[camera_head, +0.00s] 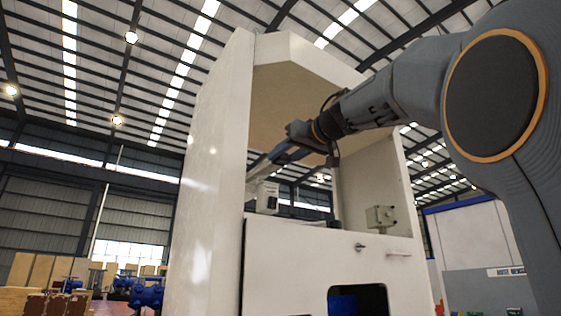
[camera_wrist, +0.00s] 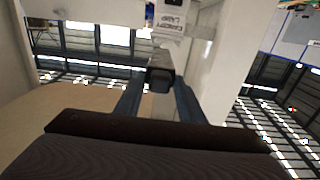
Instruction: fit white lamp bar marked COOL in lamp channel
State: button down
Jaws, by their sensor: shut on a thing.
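My gripper (camera_head: 274,159) reaches left under the canopy of a tall cream dispenser cabinet. In the wrist view, its two blue-grey fingers (camera_wrist: 160,85) run toward a dark block at their tips. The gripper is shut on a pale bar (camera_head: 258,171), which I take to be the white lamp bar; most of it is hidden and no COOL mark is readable. A white housing (camera_head: 267,197) is just below the bar in the head view. In the wrist view this housing (camera_wrist: 171,20) reads CANOPY LAMP. I cannot make out the lamp channel's opening or whether the bar touches it.
The cabinet's side walls (camera_head: 206,170) stand close on both sides, with the canopy (camera_head: 300,92) overhead. A lower front panel (camera_head: 295,260) has a dark opening. A small grey box (camera_head: 380,217) is on the right inner wall. Free space shows between the walls.

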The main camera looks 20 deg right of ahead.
jog(key=shift+w+a+f, duration=0.4)
jog(key=shift+w+f, duration=0.1)
jog(key=shift+w, duration=0.3)
jog(key=shift+w+a+f, duration=0.35)
jog(key=shift+w+f, duration=0.15)
jog(key=shift+w, duration=0.3)
jog(key=shift+w+a+f, duration=0.15)
jog(key=shift+w+f, duration=0.4)
jog(key=shift+w+a+f, duration=0.15)
jog(key=shift+w+f, duration=0.35)
jog(key=shift+r, duration=0.3)
dwell(0.6)
jog(key=c, duration=1.1)
grip_release()
jog(key=shift+d, duration=0.1)
jog(key=shift+w+f, duration=0.1)
jog(key=shift+f, duration=0.05)
jog(key=shift+f, duration=0.1)
